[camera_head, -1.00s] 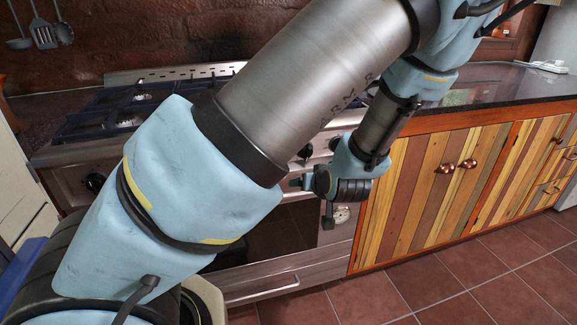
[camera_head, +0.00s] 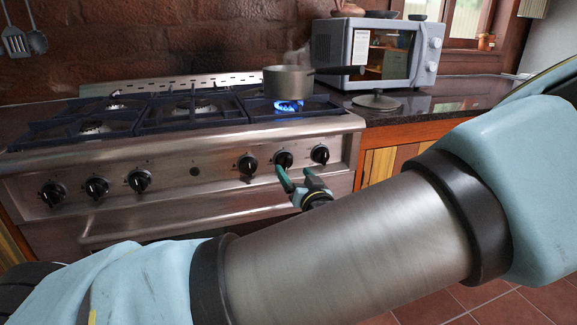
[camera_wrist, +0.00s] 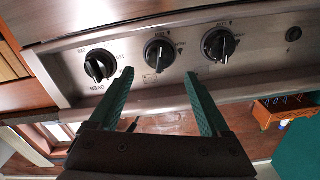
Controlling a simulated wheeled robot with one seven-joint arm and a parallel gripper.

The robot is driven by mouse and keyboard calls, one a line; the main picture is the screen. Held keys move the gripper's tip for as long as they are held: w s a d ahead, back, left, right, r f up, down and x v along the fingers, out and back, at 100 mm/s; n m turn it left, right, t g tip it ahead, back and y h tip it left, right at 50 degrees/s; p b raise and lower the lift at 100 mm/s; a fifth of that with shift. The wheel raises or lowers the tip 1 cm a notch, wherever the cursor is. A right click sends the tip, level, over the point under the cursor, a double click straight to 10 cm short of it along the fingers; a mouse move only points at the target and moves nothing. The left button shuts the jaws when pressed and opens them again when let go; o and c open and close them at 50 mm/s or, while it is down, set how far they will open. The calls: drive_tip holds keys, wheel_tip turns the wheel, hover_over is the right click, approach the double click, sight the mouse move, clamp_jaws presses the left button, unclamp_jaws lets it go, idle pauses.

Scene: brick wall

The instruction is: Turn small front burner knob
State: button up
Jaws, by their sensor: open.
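The stove's front panel (camera_head: 80,165) carries several black knobs. My gripper (camera_head: 297,176) is open and empty at the right part of the panel, just in front of the second knob from the right (camera_head: 284,160). In the wrist view my gripper (camera_wrist: 163,98) has its two green fingers apart, with that knob (camera_wrist: 160,53) beyond the gap between them; I see no contact. A knob marked OVEN (camera_wrist: 100,66) is on the left there, and another knob (camera_wrist: 219,45) is on the right. I cannot tell which knob is the small front burner's.
A pot (camera_head: 288,80) stands over a lit blue flame (camera_head: 288,106) on the stove's right side. A lid (camera_head: 376,101) and a microwave (camera_head: 375,52) are on the dark counter to the right. An oven handle bar (camera_head: 180,222) runs below the knobs.

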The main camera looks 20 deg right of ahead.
sight(288, 163)
drive_tip(key=shift+w+d, duration=0.2)
drive_tip(key=shift+w, duration=1)
drive_tip(key=shift+w+d, duration=0.15)
drive_tip(key=shift+w, duration=1)
clamp_jaws()
